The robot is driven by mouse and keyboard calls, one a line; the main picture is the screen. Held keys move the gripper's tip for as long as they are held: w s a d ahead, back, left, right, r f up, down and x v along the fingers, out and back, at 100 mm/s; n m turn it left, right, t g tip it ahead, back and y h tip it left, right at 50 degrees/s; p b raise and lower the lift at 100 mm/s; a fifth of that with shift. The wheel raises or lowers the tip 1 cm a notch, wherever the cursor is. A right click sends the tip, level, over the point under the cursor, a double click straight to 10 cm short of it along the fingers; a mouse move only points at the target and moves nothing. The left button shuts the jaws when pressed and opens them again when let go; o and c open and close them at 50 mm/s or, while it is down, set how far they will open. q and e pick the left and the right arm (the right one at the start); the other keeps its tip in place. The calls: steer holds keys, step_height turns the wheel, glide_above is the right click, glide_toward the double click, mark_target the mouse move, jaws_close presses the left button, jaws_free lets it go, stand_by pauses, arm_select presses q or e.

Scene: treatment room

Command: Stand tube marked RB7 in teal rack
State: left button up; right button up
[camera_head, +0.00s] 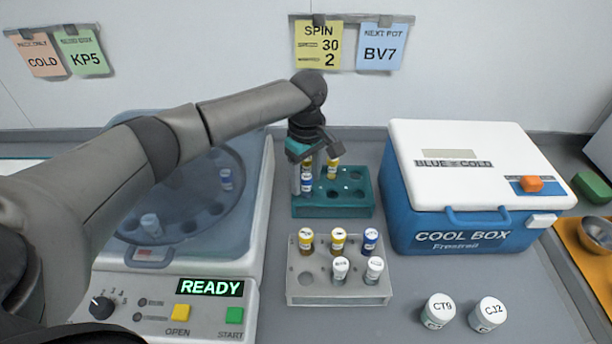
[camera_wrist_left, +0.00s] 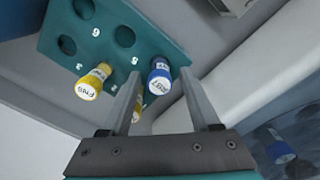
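The teal rack (camera_head: 348,208) stands behind the grey rack, left of the cool box, and also shows in the left wrist view (camera_wrist_left: 68,28). A blue-capped tube (camera_wrist_left: 160,76) stands at the teal rack's near-left corner; its cap mark looks like RB7, though small and turned. It also shows in the head view (camera_head: 307,184). My left gripper (camera_wrist_left: 158,72) is open, its fingers either side of this tube with visible gaps. In the head view the left gripper (camera_head: 306,178) is over the rack's left end. Two yellow-capped tubes (camera_wrist_left: 94,81) (camera_head: 333,167) also stand there. My right gripper is not in view.
A grey rack (camera_head: 318,290) holds several capped tubes in front. A blue cool box (camera_head: 460,225) stands to the right, with two white-capped jars (camera_head: 438,310) before it. A centrifuge (camera_head: 185,262) reading READY, holding tubes, fills the left.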

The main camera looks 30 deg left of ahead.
arm_select(q)
steer(key=shift+r, duration=0.15)
step_height(320, 180, up, 12)
steer(key=p, duration=0.1)
steer(key=shift+p, duration=0.3)
stand_by(0.4)
